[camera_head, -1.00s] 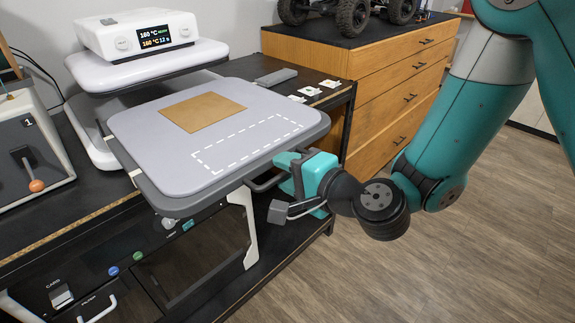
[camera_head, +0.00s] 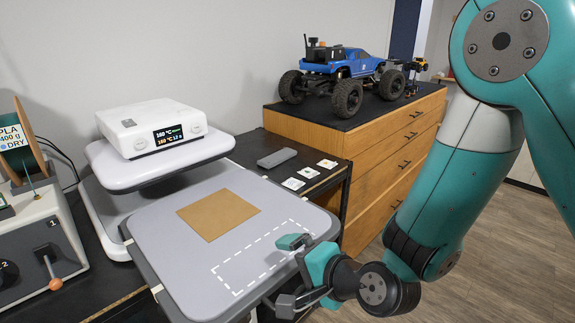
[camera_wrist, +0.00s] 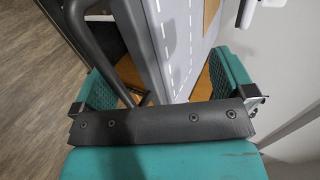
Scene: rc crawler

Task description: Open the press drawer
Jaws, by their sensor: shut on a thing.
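The press (camera_head: 160,165) is a white unit with a lit display. Its drawer (camera_head: 160,240), a grey plate, is slid out under the raised upper plate. On it lie a brown square sheet (camera_head: 218,214) and a dashed white outline. My gripper (camera_head: 303,268) is at the drawer's front right edge, with one finger over the plate's top. In the wrist view, the fingers (camera_wrist: 165,85) are wide apart on either side of the plate's edge and the dark handle bar (camera_wrist: 92,45). The exact contact is hidden.
A wooden drawer cabinet (camera_head: 380,160) stands to the right with a blue crawler truck (camera_head: 345,65) on top. A grey bar (camera_head: 277,158) and small white cards (camera_head: 310,172) lie behind the plate. A box with an orange-knobbed lever (camera_head: 55,284) stands left. Floor at right is open.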

